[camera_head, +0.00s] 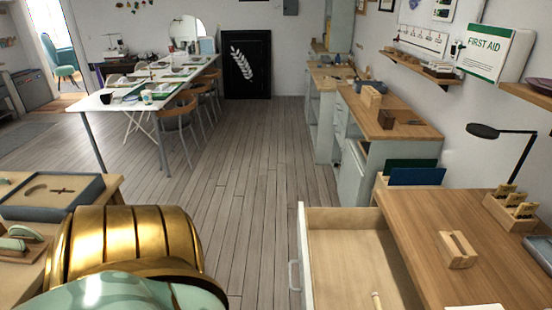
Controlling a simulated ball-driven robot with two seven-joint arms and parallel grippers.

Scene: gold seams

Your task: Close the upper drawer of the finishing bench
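The upper drawer (345,250) of the finishing bench stands pulled out at the lower right. Its pale front panel (304,245) faces left, with a light bar handle (294,276) on its outer side. The drawer's wooden inside is mostly bare, with a small pale rod-like thing (377,300) near the bottom edge of the picture. The finishing bench (410,235) has a wooden top and lies to the right of the drawer. Neither of my grippers shows. A gold and mint part of my own body fills the lower left. The drawer's near end is cut off by the picture's edge.
On the bench top are a slotted wooden block (458,249), a wooden holder (512,213) and a black lamp (510,150). A wooden table with a dark tray (50,195) stands at left. The plank floor (255,200) between is clear.

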